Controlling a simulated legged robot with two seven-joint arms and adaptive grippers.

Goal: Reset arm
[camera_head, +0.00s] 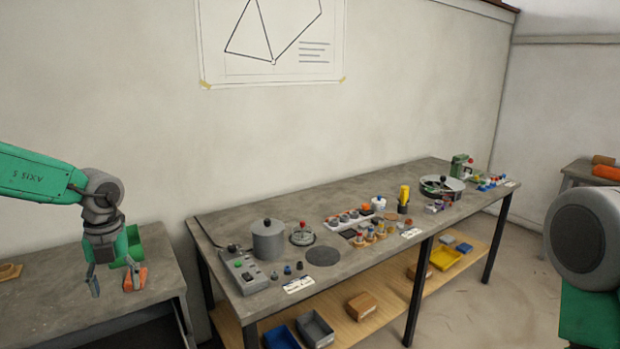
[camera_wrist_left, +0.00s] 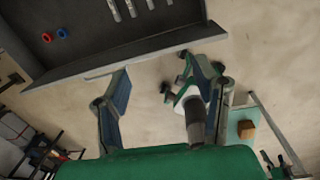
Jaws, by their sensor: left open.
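My left gripper (camera_head: 114,282) hangs down from its green arm over the grey bench at the left. Its two fingers are apart and nothing shows between them. An orange-red piece (camera_head: 140,278) shows right beside the right finger; I cannot tell whether they touch. In the left wrist view my left gripper (camera_wrist_left: 162,72) has its fingers spread, with pale floor behind. My right gripper is out of view; only part of my right arm shows at the right edge.
A left bench (camera_head: 45,308) carries a green bin (camera_head: 130,250). The long table (camera_head: 215,222) holds a grey pot (camera_head: 268,240), a control box (camera_head: 244,272) and many small parts. Its lower shelf (camera_head: 385,300) holds bins. A wall stands behind.

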